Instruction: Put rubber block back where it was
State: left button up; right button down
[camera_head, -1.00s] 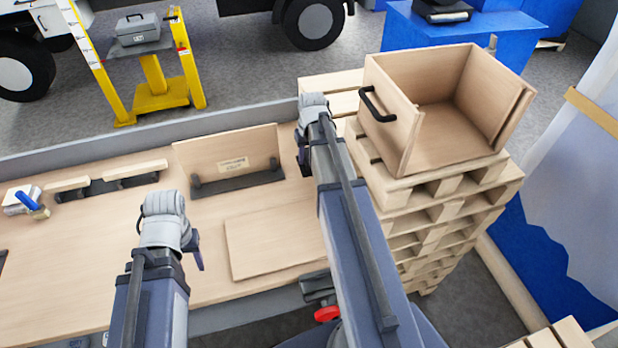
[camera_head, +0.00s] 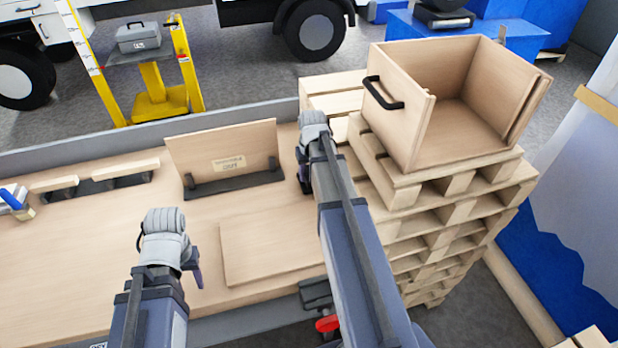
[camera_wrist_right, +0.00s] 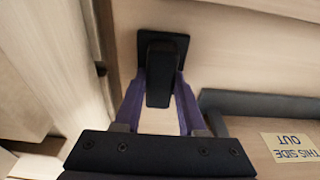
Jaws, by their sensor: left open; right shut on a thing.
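In the right wrist view, my right gripper (camera_wrist_right: 160,92) is shut on a dark block, which I take for the rubber block (camera_wrist_right: 158,75). The block is between the two purple fingers, in front of a dark square patch (camera_wrist_right: 176,45) on a pale wooden surface. I cannot tell whether the block touches that patch. In the head view, my right gripper (camera_head: 303,175) is mostly hidden by its own arm, beside the pallet stack, and the block cannot be made out. My left gripper (camera_head: 196,264) is open and empty above the bench, left of a flat wooden board.
An upright panel (camera_head: 225,150) in a dark holder stands left of my right gripper. The flat board (camera_head: 270,245) lies on the bench (camera_head: 90,240). A wooden box with a black handle (camera_head: 402,130) sits on stacked pallets (camera_head: 440,225) at the right. The bench's left half has free room.

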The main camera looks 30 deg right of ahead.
pick_arm(q)
jog(key=shift+f, duration=0.1)
pick_arm(e)
jog(key=shift+f, duration=0.1)
jog(key=shift+c, duration=2.4)
grip_release()
pick_arm(q)
jog(key=shift+r, duration=0.2)
pick_arm(e)
jog(key=shift+r, duration=0.2)
pick_arm(q)
notch_tip(320, 180, up, 12)
jog(key=p, duration=1.2)
pick_arm(e)
notch_tip(320, 180, up, 12)
jog(key=s, duration=0.1)
jog(key=shift+s+a, duration=0.2)
jog(key=shift+s, duration=0.2)
pick_arm(q)
jog(key=shift+f, duration=0.1)
pick_arm(e)
jog(key=shift+f, duration=0.1)
